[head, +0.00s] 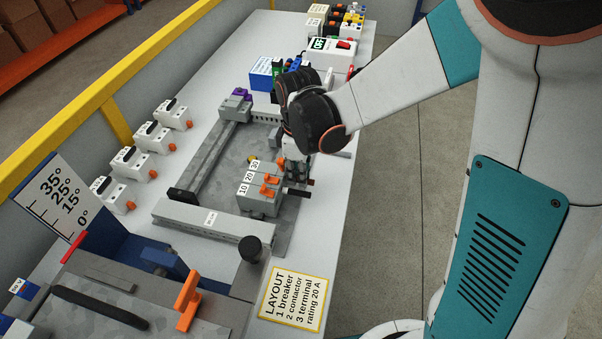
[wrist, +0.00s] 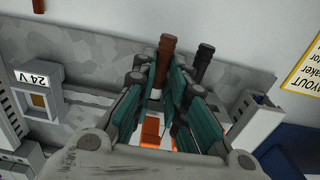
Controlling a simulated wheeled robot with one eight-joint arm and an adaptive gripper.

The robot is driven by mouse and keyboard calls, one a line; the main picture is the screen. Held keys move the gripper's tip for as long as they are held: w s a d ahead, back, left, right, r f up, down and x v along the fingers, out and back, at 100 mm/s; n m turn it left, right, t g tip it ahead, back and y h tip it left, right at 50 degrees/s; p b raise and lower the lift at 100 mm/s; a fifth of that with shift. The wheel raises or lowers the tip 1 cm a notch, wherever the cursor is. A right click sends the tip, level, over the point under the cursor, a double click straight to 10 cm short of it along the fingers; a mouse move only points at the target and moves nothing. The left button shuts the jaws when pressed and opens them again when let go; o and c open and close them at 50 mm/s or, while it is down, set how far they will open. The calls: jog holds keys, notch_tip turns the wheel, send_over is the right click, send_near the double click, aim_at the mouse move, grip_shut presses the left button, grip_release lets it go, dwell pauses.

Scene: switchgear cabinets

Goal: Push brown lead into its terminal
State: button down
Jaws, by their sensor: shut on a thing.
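The brown lead (wrist: 167,52) stands out from between the fingers of my gripper (wrist: 163,85) in the wrist view. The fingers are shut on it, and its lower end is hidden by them. A black lead (wrist: 204,62) sits just to its right, outside the fingers. In the head view my gripper (head: 297,172) is low at the right side of the terminal block (head: 258,202), which has orange levers and labels 10, 20, 30. An orange lever (wrist: 151,132) shows below the fingers in the wrist view. Whether the brown lead touches its terminal cannot be seen.
The terminal block stands on a grey plate with a rail (head: 212,160) and a duct (head: 208,222). Several white breakers (head: 155,137) line the left. A 24 V device (wrist: 36,98) is left in the wrist view. A LAYOUT card (head: 295,299) lies in front.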

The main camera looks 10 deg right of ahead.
jog(key=c, duration=1.5)
grip_release()
jog(key=shift+d, duration=0.1)
jog(key=shift+c, duration=0.2)
jog(key=shift+r, duration=0.1)
notch_tip(320, 180, up, 12)
jog(key=shift+s, duration=0.1)
jog(key=s+d+r+m+t, duration=0.4)
jog(key=s+d+m+t, duration=0.3)
jog(key=s+d+m, duration=0.5)
jog(key=shift+s+d+m, duration=0.35)
jog(key=shift+s+m, duration=0.35)
jog(key=shift+m, duration=0.1)
